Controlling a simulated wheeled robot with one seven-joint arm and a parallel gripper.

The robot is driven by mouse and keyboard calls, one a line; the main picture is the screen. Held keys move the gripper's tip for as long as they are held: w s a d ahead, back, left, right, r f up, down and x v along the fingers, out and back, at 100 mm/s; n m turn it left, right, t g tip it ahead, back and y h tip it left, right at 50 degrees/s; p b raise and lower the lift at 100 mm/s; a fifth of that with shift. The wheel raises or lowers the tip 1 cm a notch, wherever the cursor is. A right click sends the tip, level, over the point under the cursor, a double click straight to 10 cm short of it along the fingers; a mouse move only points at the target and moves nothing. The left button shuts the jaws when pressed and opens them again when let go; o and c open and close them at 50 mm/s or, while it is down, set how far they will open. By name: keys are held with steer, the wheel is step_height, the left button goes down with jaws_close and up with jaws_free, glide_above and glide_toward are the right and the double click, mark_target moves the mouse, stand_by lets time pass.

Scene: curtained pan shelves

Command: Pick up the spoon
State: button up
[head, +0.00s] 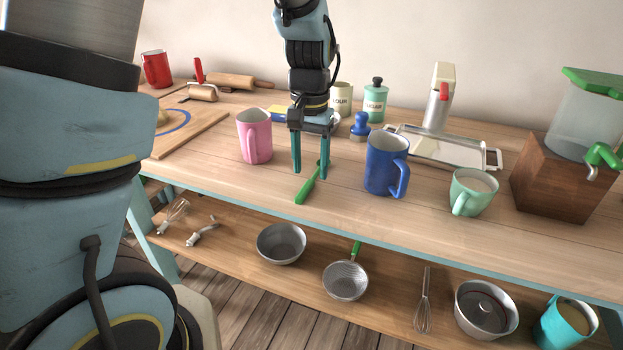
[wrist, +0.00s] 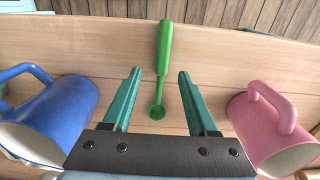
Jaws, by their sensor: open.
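A green spoon (head: 309,186) lies on the wooden tabletop, its thick handle toward the table's front edge. In the wrist view the spoon (wrist: 163,58) points lengthwise, with its small round end between the fingertips and its handle reaching beyond them. My gripper (head: 312,172) is open, pointing down, with teal fingers on either side of the spoon's round end. In the wrist view my gripper (wrist: 159,72) holds nothing. I cannot tell exactly how far the fingertips are above the table.
A pink mug (head: 254,137) stands left of my gripper and a blue mug (head: 385,164) stands right. A mint mug (head: 472,192) is farther right. A blue stamp-like object (head: 360,127) and a sugar canister (head: 375,103) stand behind. The tabletop in front of the pink mug is clear.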

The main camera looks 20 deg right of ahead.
mark_target(309, 182)
step_height(309, 182, down, 3)
steer(key=shift+a+f, duration=0.1)
steer(key=shift+a, duration=0.05)
jaws_close()
stand_by(0.4)
